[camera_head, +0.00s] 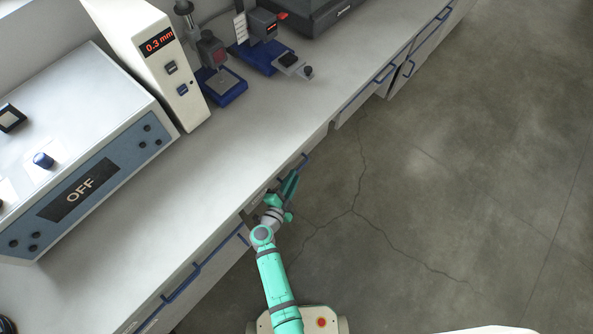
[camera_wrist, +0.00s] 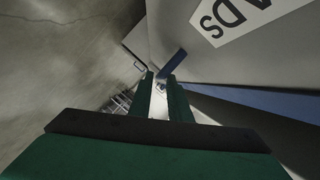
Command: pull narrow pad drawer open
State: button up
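The drawer front (camera_wrist: 200,62) carries a white label (camera_wrist: 235,15) whose visible letters read "ADS". A blue handle piece (camera_wrist: 173,61) stands out from the front at the fingertips of my gripper (camera_wrist: 160,76). The two green fingers are a narrow gap apart, with the handle piece at their tips. I cannot tell whether they press on it. The arm hides part of the drawer front there.
The bench top (camera_head: 240,140) holds a box reading OFF (camera_head: 80,190), a gauge reading 0.3 mm (camera_head: 160,45) and small blue-based instruments (camera_head: 225,85). Other blue handles (camera_head: 182,285) line the bench front. The cracked floor (camera_head: 440,180) to the right is clear.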

jog(key=shift+x, duration=2.15)
grip_shut()
jog(key=shift+s, duration=0.1)
